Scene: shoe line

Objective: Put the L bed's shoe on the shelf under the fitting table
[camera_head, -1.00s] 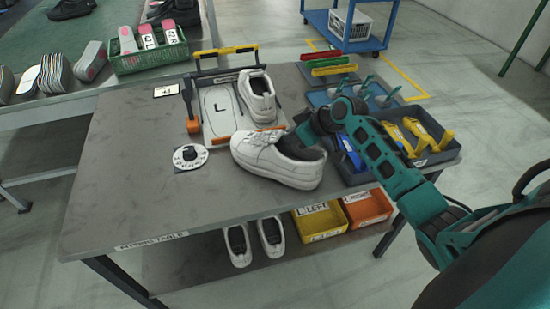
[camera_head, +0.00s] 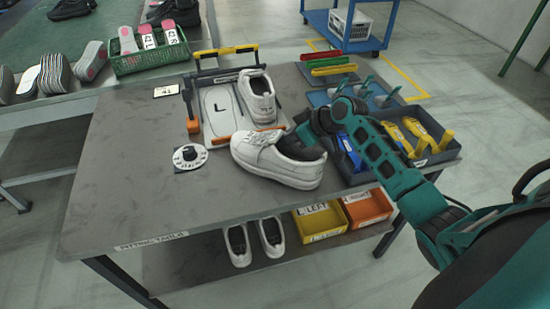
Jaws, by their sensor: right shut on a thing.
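A white shoe (camera_head: 280,161) is at the front of the fitting table (camera_head: 130,190), in front of the L bed (camera_head: 217,108). My right gripper (camera_head: 305,133) is shut on this shoe at its opening; the fingertips are partly hidden. Whether the shoe touches the table top is hard to tell. On the shelf (camera_head: 195,262) under the table stands a pair of white shoes (camera_head: 253,242), side by side. My left gripper is not in view.
A yellow bin (camera_head: 320,223) and an orange bin (camera_head: 367,208) stand on the shelf's right. A grey tray (camera_head: 440,153) with yellow and blue tools lies right of the held shoe. A round dial (camera_head: 190,157) is on the table's left. The shelf's left part is clear.

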